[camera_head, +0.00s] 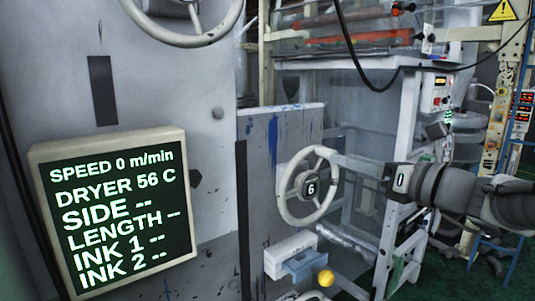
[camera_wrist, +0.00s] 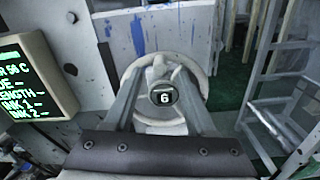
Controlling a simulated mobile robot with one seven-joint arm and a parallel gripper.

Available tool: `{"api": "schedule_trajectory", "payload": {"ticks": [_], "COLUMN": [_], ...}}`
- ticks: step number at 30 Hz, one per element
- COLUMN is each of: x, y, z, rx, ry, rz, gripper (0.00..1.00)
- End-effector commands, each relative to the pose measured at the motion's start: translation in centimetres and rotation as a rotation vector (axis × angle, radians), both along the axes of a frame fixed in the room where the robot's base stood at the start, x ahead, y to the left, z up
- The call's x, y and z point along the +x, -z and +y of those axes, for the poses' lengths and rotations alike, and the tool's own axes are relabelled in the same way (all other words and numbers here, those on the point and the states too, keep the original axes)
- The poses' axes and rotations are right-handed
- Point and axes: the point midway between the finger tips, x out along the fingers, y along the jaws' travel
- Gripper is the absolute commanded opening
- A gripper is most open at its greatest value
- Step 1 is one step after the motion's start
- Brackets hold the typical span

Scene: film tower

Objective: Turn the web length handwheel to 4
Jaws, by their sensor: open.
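A pale handwheel (camera_head: 281,190) is mounted on the grey panel near the middle of the head view, with a dark hub display (camera_head: 310,187) reading 6. The wheel rim (camera_wrist: 204,78) and the 6 on the hub also show in the wrist view. My gripper (camera_head: 335,160) reaches in from the right, its fingers by the wheel's right side. In the wrist view, my gripper (camera_wrist: 160,78) is open, with one finger on each side of the hub. I cannot tell whether the fingers touch the wheel. The screen (camera_head: 118,215) reads "LENGTH --".
Another handwheel (camera_head: 190,40) is at the upper left, and part of a third (camera_head: 312,296) shows at the bottom edge. A yellow knob (camera_head: 326,278) and a pale box (camera_head: 290,252) sit below the middle wheel. A white frame (camera_head: 398,240) stands to the right.

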Motion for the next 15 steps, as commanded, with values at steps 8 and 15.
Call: {"api": "schedule_trajectory", "payload": {"ticks": [8, 15], "x": [3.8, 4.8], "y": [0.0, 0.0], "z": [2.8, 3.5], "rx": [0.0, 0.0], "ry": [-0.001, 0.0], "rz": [0.0, 0.0], "gripper": [0.56, 0.56]}}
